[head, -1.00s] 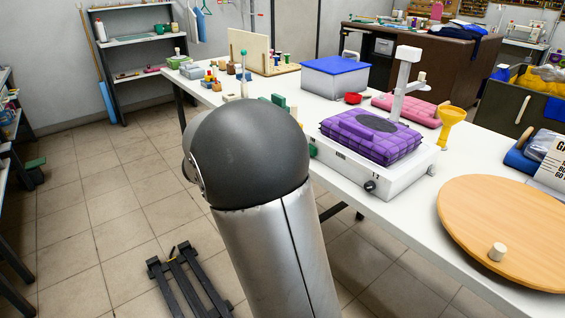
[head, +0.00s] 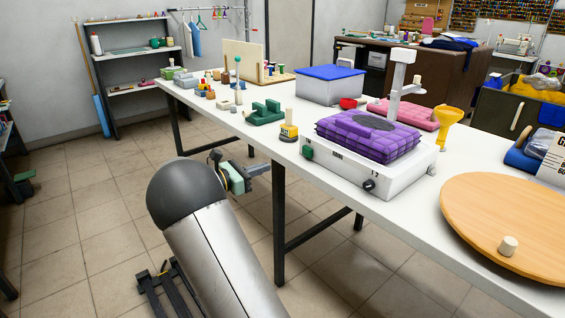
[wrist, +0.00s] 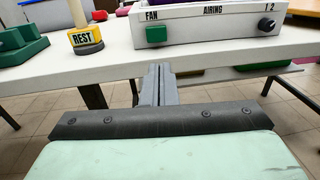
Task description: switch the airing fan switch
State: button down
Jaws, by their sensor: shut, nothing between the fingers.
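The white airing unit (head: 335,172) stands on the table with a purple quilted bag (head: 368,138) on top. Its front shows in the wrist view (wrist: 212,27), printed FAN and AIRING. The fan switch is a green block (wrist: 156,34) under the word FAN; it also shows on the unit's left end in the head view (head: 307,152). A black knob (wrist: 267,24) marked 1 2 sits at the right. My gripper (head: 266,167) is beside the table's front edge. In the wrist view its fingers (wrist: 158,70) are together and empty, appearing below the green switch and apart from it.
The white table edge (wrist: 205,58) lies just beyond my fingers. A yellow and black REST post (wrist: 86,40) and a green block holder (head: 266,113) stand left of the unit. A round wooden board (head: 510,215) lies at right. The floor before the table is open.

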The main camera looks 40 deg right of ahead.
aim_at(307, 154)
jog(key=d, duration=0.4)
jog(key=d+b, duration=0.1)
jog(key=d, duration=0.8)
jog(key=shift+s+d+b, duration=0.2)
jog(key=shift+s+b, duration=0.05)
jog(key=shift+b, duration=0.05)
